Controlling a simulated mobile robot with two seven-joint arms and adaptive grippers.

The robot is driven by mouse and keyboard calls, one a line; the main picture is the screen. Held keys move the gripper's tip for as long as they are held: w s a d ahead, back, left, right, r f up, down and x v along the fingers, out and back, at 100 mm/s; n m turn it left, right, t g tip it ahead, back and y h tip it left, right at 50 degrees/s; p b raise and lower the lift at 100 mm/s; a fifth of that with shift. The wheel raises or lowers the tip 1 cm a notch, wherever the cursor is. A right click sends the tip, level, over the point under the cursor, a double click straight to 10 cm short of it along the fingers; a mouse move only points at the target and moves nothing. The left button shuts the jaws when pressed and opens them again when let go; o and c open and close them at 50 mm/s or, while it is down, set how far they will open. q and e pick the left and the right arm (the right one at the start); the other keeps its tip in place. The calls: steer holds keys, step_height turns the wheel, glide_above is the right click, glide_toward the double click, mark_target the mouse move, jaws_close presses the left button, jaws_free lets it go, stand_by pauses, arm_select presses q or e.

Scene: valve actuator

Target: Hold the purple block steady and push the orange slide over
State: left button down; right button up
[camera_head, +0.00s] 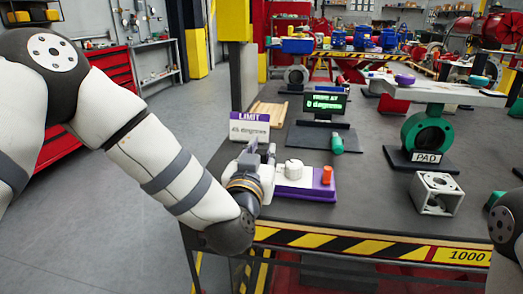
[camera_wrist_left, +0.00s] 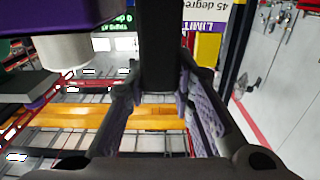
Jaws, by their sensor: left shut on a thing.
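The purple block (camera_head: 320,190) sits near the front edge of the table, with a white top and a round white knob (camera_head: 293,169). The orange slide (camera_head: 327,175) stands upright at its right end. My left gripper (camera_head: 262,155) is at the block's left end. In the left wrist view, its fingers (camera_wrist_left: 158,92) are shut on a dark bar (camera_wrist_left: 160,45); how the bar joins the block I cannot tell. The purple block (camera_wrist_left: 62,14) shows beside it at upper left. My right gripper is out of view; only part of its arm shows at the right edge.
A white LIMIT sign (camera_head: 249,129) and a dark screen (camera_head: 324,106) with green text stand behind. A green cylinder (camera_head: 337,144) lies behind the block. Table between is clear.

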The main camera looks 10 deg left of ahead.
arm_select(q)
steer(key=shift+f, duration=0.3)
stand_by(0.6)
steer(key=shift+r, duration=0.4)
stand_by(1.4)
steer(key=c, duration=1.3)
jaws_free()
steer(key=shift+f, duration=0.1)
steer(key=s, duration=1.2)
